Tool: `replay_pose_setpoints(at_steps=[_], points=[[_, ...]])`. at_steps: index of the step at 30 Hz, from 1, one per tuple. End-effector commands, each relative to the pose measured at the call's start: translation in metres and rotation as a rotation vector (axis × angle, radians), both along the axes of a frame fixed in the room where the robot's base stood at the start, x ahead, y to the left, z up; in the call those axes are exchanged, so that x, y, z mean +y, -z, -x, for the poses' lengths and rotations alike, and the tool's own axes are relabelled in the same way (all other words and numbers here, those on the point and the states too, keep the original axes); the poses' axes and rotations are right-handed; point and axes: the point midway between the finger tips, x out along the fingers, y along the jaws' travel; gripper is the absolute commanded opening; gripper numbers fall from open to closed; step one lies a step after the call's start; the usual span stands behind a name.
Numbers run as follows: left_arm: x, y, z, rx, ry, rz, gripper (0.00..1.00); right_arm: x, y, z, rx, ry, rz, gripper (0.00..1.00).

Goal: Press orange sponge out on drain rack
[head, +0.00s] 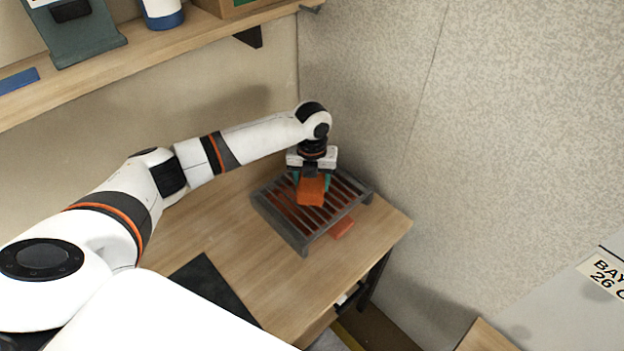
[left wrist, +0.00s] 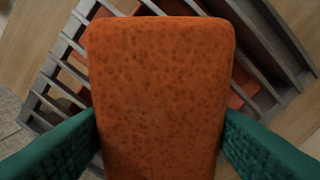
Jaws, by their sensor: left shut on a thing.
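The orange sponge (head: 311,191) is held between the fingers of my left gripper (head: 312,178), above the drain rack (head: 294,238). In the left wrist view the sponge (left wrist: 160,90) fills the middle, with a green finger of the left gripper on each side. The drain rack (left wrist: 285,50) is a grey slatted frame below it. The head view does not clearly show whether the sponge touches the slats. My right gripper is not in view.
The rack stands on a wooden table (head: 225,240) near the wall corner. Something orange-red (head: 342,228) shows at the rack's right edge and between its slats. A dark mat (head: 208,290) lies at the front. A wooden shelf (head: 140,65) with several items hangs above left.

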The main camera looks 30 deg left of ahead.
Motion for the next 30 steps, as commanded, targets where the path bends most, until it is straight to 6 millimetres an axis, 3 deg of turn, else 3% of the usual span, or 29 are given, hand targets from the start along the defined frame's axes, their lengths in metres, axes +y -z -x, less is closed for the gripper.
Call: replay_pose_setpoints(at_steps=[30], points=[[0.0, 0.012, 0.0, 0.001, 0.0, -0.001, 0.36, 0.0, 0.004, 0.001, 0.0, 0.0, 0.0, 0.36]])
